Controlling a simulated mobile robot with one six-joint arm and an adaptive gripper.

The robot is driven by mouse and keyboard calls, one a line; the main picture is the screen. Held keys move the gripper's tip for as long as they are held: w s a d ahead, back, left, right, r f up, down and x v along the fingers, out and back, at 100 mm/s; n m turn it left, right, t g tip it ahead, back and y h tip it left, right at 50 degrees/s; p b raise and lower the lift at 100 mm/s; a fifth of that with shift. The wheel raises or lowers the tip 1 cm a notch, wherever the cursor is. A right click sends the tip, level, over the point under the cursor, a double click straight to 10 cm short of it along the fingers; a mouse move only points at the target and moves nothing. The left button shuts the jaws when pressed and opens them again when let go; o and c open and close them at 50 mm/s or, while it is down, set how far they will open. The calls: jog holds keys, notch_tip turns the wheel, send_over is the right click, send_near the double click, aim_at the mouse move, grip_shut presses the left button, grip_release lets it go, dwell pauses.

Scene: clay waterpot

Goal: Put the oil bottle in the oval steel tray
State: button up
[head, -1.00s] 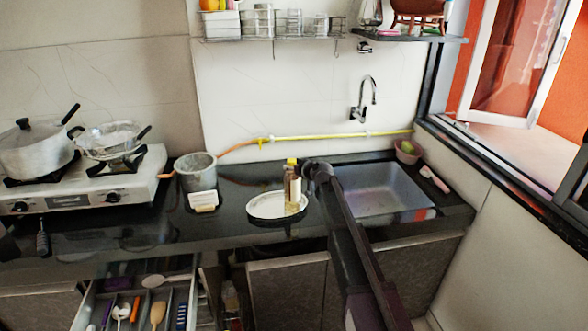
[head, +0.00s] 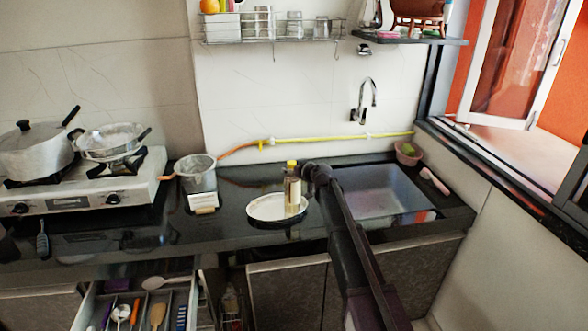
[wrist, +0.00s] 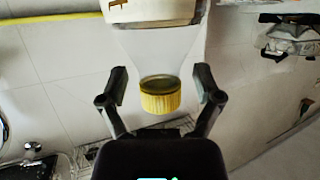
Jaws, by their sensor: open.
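The oil bottle (head: 292,188), clear with a yellow cap, stands upright at the right part of the oval steel tray (head: 260,213) in the head view. The tray lies on the dark counter left of the sink. My gripper (head: 312,177) is just right of the bottle's upper part. In the wrist view my gripper (wrist: 161,88) is open, with one finger on each side of the yellow cap (wrist: 160,97) and visible gaps between. The clear bottle body (wrist: 157,52) also shows there, with a pale label. The bottle's base is partly hard to make out against the tray.
A steel pot (head: 197,173) and a small white block (head: 203,202) are left of the tray. The stove (head: 90,190) with pans is further left. The sink (head: 375,190) is behind my arm. An open drawer (head: 140,300) with utensils is below.

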jog(key=p+v, duration=0.4)
jog(key=v, duration=0.8)
dwell(0.5)
jog(key=s+d+f+m+g+h, duration=0.2)
jog(key=s+d, duration=0.4)
jog(key=s, duration=0.5)
jog(key=s+d+f+m+g+h, duration=0.3)
jog(key=s+d+f+g, duration=0.2)
jog(key=s, duration=0.6)
jog(key=s+d+f+m+g+h, duration=0.2)
jog(key=s+d+f+g+h, duration=0.1)
jog(key=s+d, duration=0.6)
notch_tip(320, 180, down, 2)
jog(key=shift+s+d+f+m+g+h, duration=0.25)
jog(key=shift+s+g, duration=0.25)
jog(key=shift+s, duration=0.55)
jog(key=shift+a+r, duration=0.1)
